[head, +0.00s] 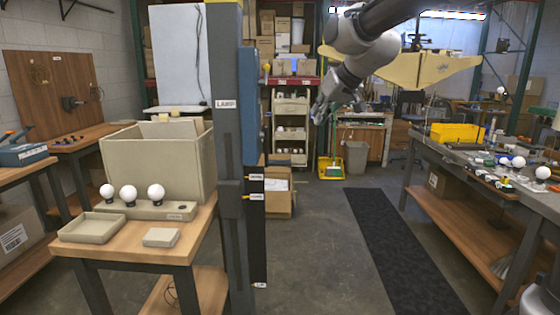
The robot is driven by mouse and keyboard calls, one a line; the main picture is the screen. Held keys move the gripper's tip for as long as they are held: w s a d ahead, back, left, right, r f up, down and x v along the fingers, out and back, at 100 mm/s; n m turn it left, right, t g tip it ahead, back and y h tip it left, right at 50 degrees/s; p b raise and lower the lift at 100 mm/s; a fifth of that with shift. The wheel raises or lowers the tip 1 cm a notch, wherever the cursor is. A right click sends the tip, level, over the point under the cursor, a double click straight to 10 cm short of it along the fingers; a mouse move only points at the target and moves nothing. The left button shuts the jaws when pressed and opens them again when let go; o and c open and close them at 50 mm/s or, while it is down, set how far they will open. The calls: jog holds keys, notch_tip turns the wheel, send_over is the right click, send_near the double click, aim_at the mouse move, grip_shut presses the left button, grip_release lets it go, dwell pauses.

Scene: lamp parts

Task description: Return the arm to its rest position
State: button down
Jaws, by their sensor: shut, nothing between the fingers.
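My arm (375,45) reaches in from the top of the head view, right of the middle. My gripper (322,112) hangs at its end in the air, pointing down and to the left. It is shut and holds nothing. It is apart from the tables and the post. Its fingertips look small against the shelf and floor behind.
A grey post (228,150) labelled LAMP stands left of my gripper. A wooden table (200,240) holds a bin (160,160), several white bulbs (128,194) and a tray (92,228). A workbench (480,190) with parts is at right. The floor mat (400,250) is clear.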

jog(key=s+d+f+m+g+h, duration=0.1)
jog(key=s+d+f, duration=0.3)
jog(key=s+d, duration=0.4)
jog(key=s+d+f+m+g+h, duration=0.1)
jog(key=s+d+f+m+h, duration=0.1)
jog(key=s+d, duration=0.7)
jog(key=s+d+f+m+g+h, duration=0.1)
jog(key=s+d+f, duration=0.4)
jog(key=s, duration=1.3)
jog(key=shift+s+d+f+m+g+h, duration=0.2)
jog(key=shift+d+f+m+g+h, duration=0.15)
jog(key=shift+d, duration=1.3)
